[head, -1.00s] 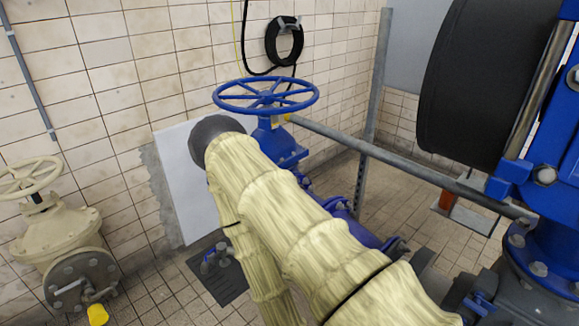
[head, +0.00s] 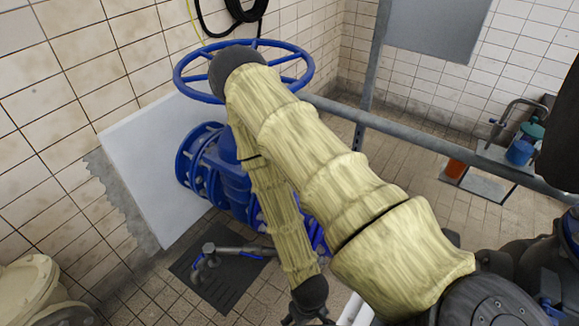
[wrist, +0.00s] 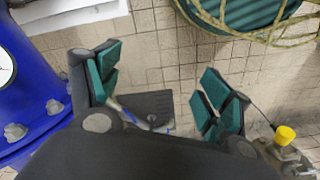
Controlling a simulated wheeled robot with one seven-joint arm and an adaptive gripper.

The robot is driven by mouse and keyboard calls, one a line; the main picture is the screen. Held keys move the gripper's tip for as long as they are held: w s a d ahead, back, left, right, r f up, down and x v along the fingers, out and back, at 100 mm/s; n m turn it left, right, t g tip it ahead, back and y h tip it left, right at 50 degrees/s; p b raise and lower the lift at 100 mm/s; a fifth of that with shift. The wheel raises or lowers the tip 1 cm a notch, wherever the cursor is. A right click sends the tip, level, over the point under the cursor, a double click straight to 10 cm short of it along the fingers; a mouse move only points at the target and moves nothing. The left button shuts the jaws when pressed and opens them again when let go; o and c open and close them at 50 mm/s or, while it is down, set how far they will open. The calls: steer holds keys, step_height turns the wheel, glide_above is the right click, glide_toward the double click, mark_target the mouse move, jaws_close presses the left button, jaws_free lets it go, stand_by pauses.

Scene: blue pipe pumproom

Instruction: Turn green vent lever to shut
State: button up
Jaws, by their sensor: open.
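I cannot make out a green vent lever in either view. A small pipe fitting with a blue handle (head: 210,257) stands over the dark floor grate (head: 238,288) in the head view. In the wrist view the grate (wrist: 150,103) shows beyond and between my fingers, with part of a thin pipe and some blue. My gripper (wrist: 160,78) is open and empty, its green-padded fingers spread wide.
A large blue handwheel valve (head: 300,62) stands behind my arm. A grey rail (head: 440,147) crosses to the right. A beige valve (head: 35,290) is at lower left. The wrist view shows a yellow cap (wrist: 285,135) and a green round object (wrist: 245,12) with yellow cord.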

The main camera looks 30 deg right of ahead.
steer(key=shift+o, duration=0.7)
steer(key=r+p, duration=0.1)
steer(key=w+r+p, duration=0.1)
steer(key=r, duration=0.1)
steer(key=w+r+p, duration=0.1)
steer(key=shift+a+r+p, duration=0.1)
steer(key=shift+r+p, duration=0.2)
steer(key=shift+r, duration=0.05)
steer(key=w+d+r+n+y+p, duration=0.1)
steer(key=w+d+r, duration=0.1)
steer(key=w, duration=0.6)
steer(key=w+d+r+p, duration=0.1)
steer(key=w+d+r, duration=0.15)
steer(key=w, duration=0.55)
steer(key=w+d+r+n+y+p, duration=0.1)
steer(key=w+d+r, duration=0.15)
steer(key=w, duration=0.55)
steer(key=w+d+r+n+h, duration=0.1)
steer(key=w+d+r, duration=1.2)
steer(key=d, duration=0.2)
steer(key=shift+a+f+p, duration=0.15)
steer(key=shift+f+p, duration=0.25)
steer(key=shift+f, duration=1.4)
steer(key=shift+a+f+p, duration=0.2)
steer(key=shift+f+p, duration=0.2)
steer(key=shift+f, duration=1.45)
steer(key=shift+a+f+p, duration=0.15)
steer(key=shift+f+p, duration=0.25)
steer(key=shift+f, duration=1.4)
